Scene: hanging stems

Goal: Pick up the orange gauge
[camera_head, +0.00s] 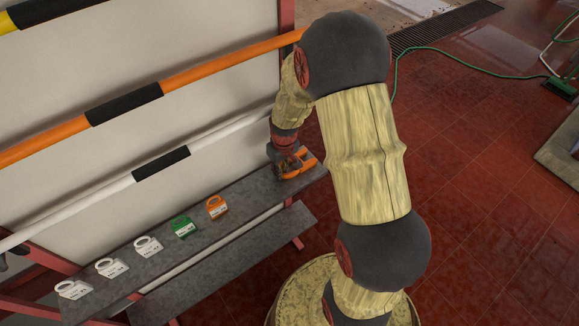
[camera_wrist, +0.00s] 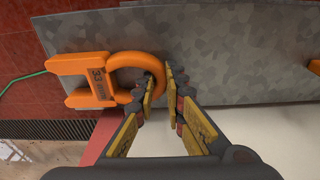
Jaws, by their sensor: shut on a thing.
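The orange gauge (camera_wrist: 95,77) is a C-shaped piece with dark marks on its body, in the left half of the wrist view. In the head view the orange gauge (camera_head: 305,160) is at the right end of the grey upper shelf, partly hidden by my gripper (camera_head: 287,160). In the wrist view my gripper (camera_wrist: 163,78) is shut on the curved bow of the gauge, at the bow's right side. Whether the gauge touches the shelf or is slightly raised, I cannot tell.
The grey shelf (camera_head: 245,190) also holds a smaller orange piece (camera_head: 217,208), a green one (camera_head: 184,227) and several white ones (camera_head: 148,246). A lower grey shelf (camera_head: 235,262) is bare. An orange bar (camera_head: 210,72) and a white bar (camera_head: 215,133) run along the wall above.

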